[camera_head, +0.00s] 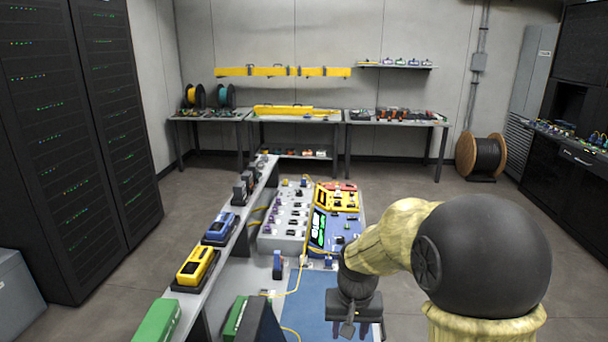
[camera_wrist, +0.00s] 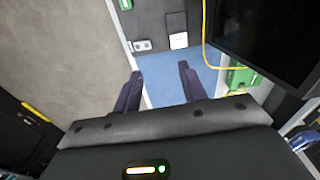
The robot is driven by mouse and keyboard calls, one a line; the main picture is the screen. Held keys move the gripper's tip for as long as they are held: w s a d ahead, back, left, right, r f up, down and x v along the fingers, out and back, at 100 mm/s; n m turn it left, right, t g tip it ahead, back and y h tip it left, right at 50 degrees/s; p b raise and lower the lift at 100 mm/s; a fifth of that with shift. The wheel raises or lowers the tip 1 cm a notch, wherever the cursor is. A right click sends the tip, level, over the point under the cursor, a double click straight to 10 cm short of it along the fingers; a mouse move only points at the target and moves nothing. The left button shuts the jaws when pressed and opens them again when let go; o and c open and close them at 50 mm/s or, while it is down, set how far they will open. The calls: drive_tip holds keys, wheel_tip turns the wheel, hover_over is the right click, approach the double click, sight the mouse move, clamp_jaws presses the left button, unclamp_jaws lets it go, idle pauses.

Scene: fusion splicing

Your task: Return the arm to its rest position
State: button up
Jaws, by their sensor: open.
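My gripper (camera_head: 357,329) hangs at the lower middle of the head view, above the blue mat (camera_head: 305,300) on the workbench. In the wrist view my gripper (camera_wrist: 160,90) shows two dark fingers spread apart with nothing between them. The blue mat (camera_wrist: 205,66) lies below and beyond the fingertips. My arm bends up at the right of the head view, and its large dark joint covers part of the floor there.
The bench holds a blue and yellow splicing device (camera_head: 319,228) and a grey panel of small parts (camera_head: 287,215). A raised shelf (camera_head: 226,250) with yellow, blue and green devices runs along the left. A thin yellow cable (camera_head: 291,291) crosses the bench. A dark screen (camera_wrist: 265,40) stands right of the fingers.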

drive_tip(key=s+d+t, duration=0.1)
drive_tip(key=s+d, duration=0.4)
drive_tip(key=s, duration=0.7)
drive_tip(key=shift+s+f+n+t, duration=0.3)
drive_tip(key=shift+f+n, duration=0.1)
drive_tip(key=shift+d, duration=0.1)
idle(1.5)
drive_tip(key=shift+c, duration=0.6)
